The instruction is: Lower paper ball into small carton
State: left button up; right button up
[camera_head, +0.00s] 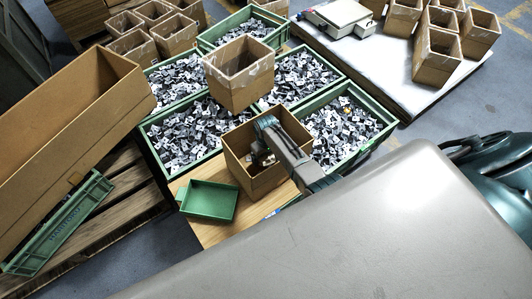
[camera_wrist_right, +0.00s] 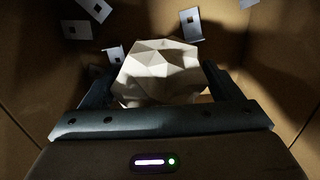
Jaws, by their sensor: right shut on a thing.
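The small open carton (camera_head: 238,172) stands on the wooden table surface among the green bins in the head view. My right gripper (camera_head: 262,155) reaches down into it from above. In the wrist view my right gripper (camera_wrist_right: 158,92) is shut on a pale, faceted paper ball (camera_wrist_right: 158,68), with one finger at each side. The brown carton walls (camera_wrist_right: 40,105) surround the ball in that view. Several small stamped parts (camera_wrist_right: 192,28) lie beyond the ball inside the carton. Whether the ball touches the carton bottom cannot be told. My left gripper is not in view.
Green bins of stamped parts (camera_head: 340,130) surround the carton. A taller carton (camera_head: 240,85) stands just behind it. An empty green tray (camera_head: 208,200) lies in front, to the left. More cartons (camera_head: 436,55) stand on a pallet at back right. A large box (camera_head: 60,130) is at left.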

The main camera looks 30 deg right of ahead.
jog(key=o, duration=0.8)
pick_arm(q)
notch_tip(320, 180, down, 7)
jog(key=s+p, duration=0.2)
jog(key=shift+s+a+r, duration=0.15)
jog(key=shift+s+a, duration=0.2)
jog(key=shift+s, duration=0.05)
pick_arm(e)
notch_tip(320, 180, up, 11)
jog(key=shift+f, duration=0.1)
pick_arm(q)
jog(key=shift+p, duration=0.3)
